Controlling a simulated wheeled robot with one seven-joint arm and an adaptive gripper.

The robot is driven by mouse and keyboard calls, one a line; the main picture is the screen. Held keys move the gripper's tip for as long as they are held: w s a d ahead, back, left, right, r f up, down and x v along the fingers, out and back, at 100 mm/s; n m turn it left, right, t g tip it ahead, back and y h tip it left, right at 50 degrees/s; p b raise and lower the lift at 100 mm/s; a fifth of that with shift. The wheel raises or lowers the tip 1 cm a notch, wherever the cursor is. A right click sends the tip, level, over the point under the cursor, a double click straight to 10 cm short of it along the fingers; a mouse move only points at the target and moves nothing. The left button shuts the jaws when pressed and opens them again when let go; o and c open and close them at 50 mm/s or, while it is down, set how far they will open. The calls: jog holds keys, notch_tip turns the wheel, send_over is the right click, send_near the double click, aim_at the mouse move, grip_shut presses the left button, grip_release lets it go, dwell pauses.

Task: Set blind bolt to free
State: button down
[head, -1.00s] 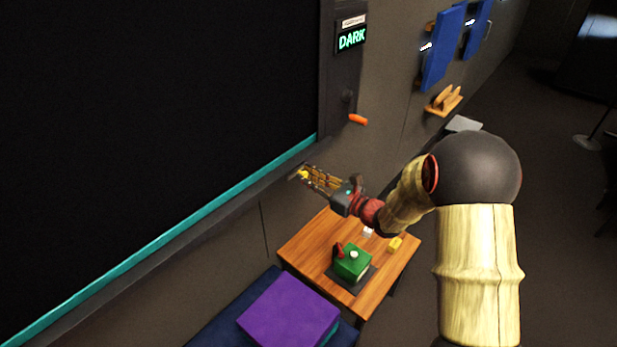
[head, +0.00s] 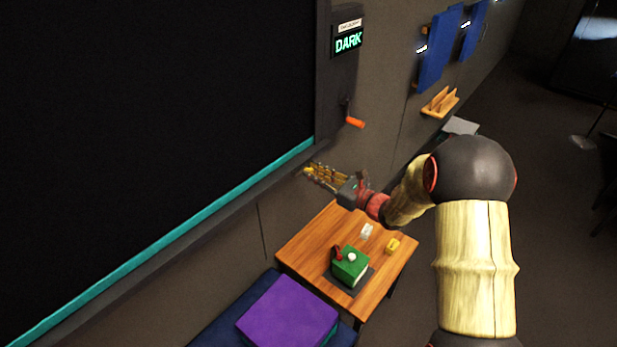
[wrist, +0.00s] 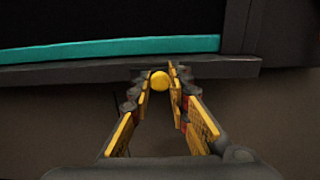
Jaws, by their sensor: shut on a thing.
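My gripper (head: 310,171) is at the lower right corner of a large dark panel (head: 150,110) with a teal strip along its bottom. In the wrist view my gripper (wrist: 160,82) has its fingertips on either side of a round yellow knob (wrist: 159,81) under the frame's lower edge, and is shut on it. I take this knob to be the blind bolt. How far the bolt is drawn out cannot be told. A small display (head: 348,41) above reads "DARK" in green.
A wooden table (head: 310,245) below my gripper holds a green box (head: 350,266), a white piece (head: 366,231) and a yellow block (head: 392,246). A purple cushion (head: 288,312) lies left of it. Blue panels (head: 440,50) and a wooden rack (head: 440,102) are on the wall.

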jog(key=shift+w+d, duration=0.1)
jog(key=shift+d, duration=0.05)
jog(key=c, duration=1.7)
grip_release()
jog(key=shift+o, duration=0.2)
jog(key=shift+d, duration=0.1)
jog(key=v, duration=1.2)
jog(key=shift+w, duration=0.1)
